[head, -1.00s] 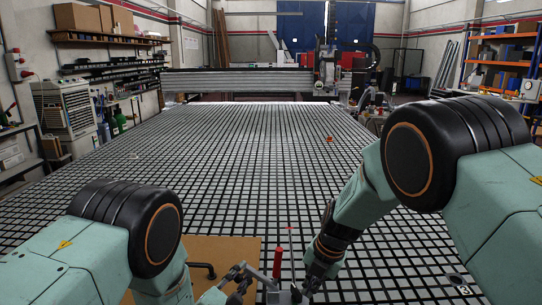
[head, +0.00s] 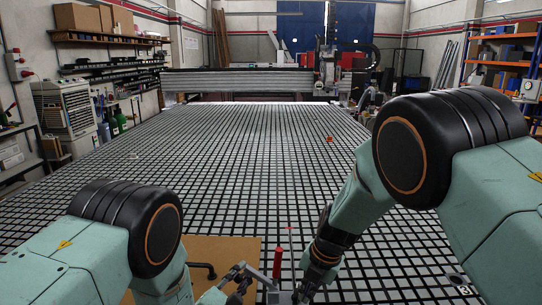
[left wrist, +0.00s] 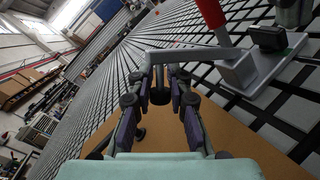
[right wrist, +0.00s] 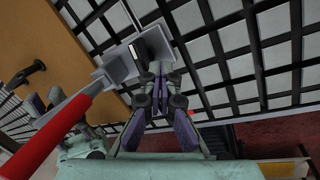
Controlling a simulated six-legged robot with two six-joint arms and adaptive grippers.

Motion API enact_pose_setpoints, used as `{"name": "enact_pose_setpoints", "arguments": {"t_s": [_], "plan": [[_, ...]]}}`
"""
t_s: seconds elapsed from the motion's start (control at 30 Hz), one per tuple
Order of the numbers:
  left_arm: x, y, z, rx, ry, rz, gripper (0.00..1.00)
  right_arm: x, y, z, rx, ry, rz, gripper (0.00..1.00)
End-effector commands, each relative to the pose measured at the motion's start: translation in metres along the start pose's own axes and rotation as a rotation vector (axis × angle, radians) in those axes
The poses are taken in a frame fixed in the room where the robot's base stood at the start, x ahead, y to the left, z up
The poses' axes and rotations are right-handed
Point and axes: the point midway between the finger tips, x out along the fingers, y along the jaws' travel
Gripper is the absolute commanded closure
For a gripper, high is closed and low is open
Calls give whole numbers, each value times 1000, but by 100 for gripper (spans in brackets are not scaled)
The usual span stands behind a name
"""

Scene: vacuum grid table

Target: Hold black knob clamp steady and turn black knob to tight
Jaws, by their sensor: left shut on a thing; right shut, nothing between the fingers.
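A grey clamp with a red handle (head: 277,262) stands at the near edge of the table. Its grey arm (left wrist: 190,54) reaches between the fingers of my left gripper (left wrist: 160,88), which is shut on the arm's end around a black tip (left wrist: 160,94). My left gripper also shows in the head view (head: 238,281). A small black block-like part (left wrist: 268,38) sits on the clamp's base (left wrist: 245,72); I cannot tell if it is the knob. My right gripper (right wrist: 158,72) is shut and empty, close beside the clamp base (right wrist: 122,62). Contact there is unclear.
A brown board (head: 225,250) lies under the left side, with a bent black handle (right wrist: 24,74) on it. The gridded table (head: 240,160) is mostly clear beyond the clamp. A small orange object (head: 330,139) lies far off.

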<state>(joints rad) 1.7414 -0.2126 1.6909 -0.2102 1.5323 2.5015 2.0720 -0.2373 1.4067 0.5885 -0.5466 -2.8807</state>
Motion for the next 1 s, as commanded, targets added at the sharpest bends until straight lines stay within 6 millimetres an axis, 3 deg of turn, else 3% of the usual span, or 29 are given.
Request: {"name": "enact_pose_setpoints", "arguments": {"t_s": [0.47, 1.0], "plan": [[0, 0, 1, 0, -2, -1, 100, -5, -6, -2, 1, -2, 2, 100], [0, 0, 0, 0, -1, 1, 100, -56, 7, -2, -1, -2, 1, 100]]}}
